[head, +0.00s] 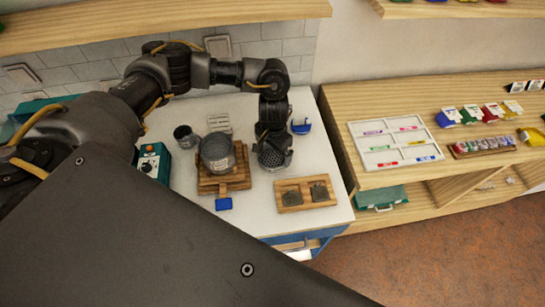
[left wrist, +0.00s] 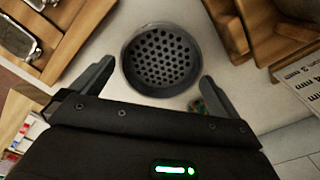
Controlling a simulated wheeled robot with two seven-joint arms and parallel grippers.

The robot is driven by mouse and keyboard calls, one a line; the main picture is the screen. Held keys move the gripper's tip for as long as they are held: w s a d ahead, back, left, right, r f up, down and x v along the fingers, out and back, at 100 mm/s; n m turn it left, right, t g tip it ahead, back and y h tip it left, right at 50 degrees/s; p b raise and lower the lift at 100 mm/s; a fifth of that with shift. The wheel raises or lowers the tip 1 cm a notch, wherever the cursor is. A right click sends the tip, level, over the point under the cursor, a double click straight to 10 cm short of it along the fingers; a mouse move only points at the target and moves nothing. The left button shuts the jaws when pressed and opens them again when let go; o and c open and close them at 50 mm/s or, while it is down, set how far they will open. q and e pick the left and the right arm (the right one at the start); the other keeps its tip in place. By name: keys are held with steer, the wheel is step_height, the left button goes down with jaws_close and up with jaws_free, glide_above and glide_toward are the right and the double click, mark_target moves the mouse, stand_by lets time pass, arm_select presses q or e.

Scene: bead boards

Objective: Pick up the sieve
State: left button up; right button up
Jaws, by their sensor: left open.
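The sieve (left wrist: 161,62) is a round grey metal cup with a holed bottom. In the head view the sieve (head: 273,158) is on the white table, right of a wooden stand, partly hidden by my gripper. My left gripper (head: 271,141) points down over it. In the left wrist view the left gripper (left wrist: 157,76) is open, with one finger on each side of the sieve's near part. The fingers look apart from its wall; I cannot tell how far above the table they are. My right gripper is not in view.
A large grey pot (head: 217,148) stands on the wooden stand (head: 225,186) close to the left. A wooden tray (head: 291,208) with two dark pieces lies in front. A small tin (head: 185,135), a teal box (head: 152,163) and a blue object (head: 301,127) are nearby.

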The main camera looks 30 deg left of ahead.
mark_target(272, 157)
arm_select(q)
steer(key=shift+f, duration=1.4)
steer(key=shift+c, duration=0.4)
steer(key=c, duration=0.6)
steer(key=shift+r, duration=0.1)
